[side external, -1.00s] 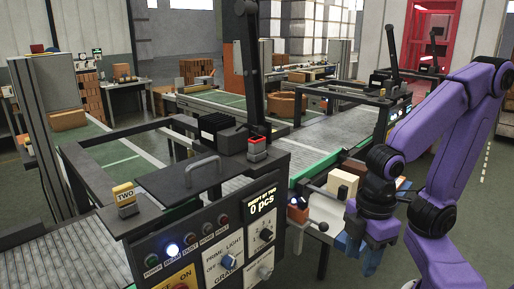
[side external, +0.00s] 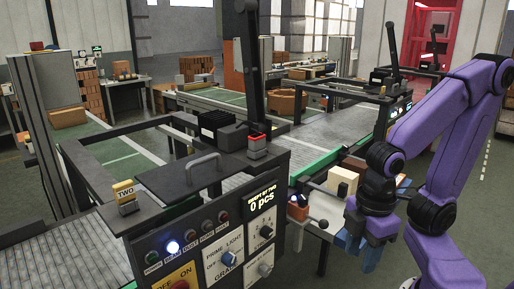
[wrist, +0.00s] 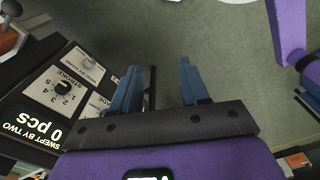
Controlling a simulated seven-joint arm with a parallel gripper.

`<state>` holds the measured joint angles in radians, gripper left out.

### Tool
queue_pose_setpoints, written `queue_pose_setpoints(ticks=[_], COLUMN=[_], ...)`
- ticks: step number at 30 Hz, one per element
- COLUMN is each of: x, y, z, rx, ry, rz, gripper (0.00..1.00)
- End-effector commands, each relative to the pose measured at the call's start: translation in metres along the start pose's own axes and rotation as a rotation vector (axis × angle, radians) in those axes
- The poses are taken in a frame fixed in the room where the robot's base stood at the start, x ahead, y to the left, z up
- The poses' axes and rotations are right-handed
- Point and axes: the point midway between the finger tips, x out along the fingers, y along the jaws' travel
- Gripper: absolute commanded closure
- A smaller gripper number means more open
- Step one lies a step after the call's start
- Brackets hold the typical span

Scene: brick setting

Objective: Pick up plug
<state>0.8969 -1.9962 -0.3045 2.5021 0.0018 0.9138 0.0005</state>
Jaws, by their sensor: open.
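My gripper (side external: 356,256) is at the right in the side external view, pointing down beside the machine's end. I cannot make out a plug for certain in either view. A small orange box (side external: 298,209) is further left. Neither touches the fingers.
A control panel (side external: 210,245) with knobs and a "0 pcs" display stands left of the gripper. It fills the left of the wrist view (wrist: 55,105). Open floor (side external: 322,265) lies below.

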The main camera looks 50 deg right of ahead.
Motion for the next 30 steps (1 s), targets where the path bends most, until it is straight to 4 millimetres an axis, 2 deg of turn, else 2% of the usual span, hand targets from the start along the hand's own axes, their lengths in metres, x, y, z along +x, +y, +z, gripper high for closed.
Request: queue_pose_setpoints(ticks=[11,12,13,22,26,30], x=[0.000,0.000,0.000,-0.001,-0.009,-0.030], y=[0.000,0.000,0.000,0.001,0.010,0.034], z=[0.000,0.000,0.000,-0.002,-0.017,-0.050], rx=[0.000,0.000,0.000,0.010,0.112,0.364], ry=[0.000,0.000,0.000,0.000,0.001,-0.002], rz=[0.000,0.000,0.000,0.000,-0.004,-0.013], gripper=[0.55,0.46,0.40,0.40,0.40,0.40])
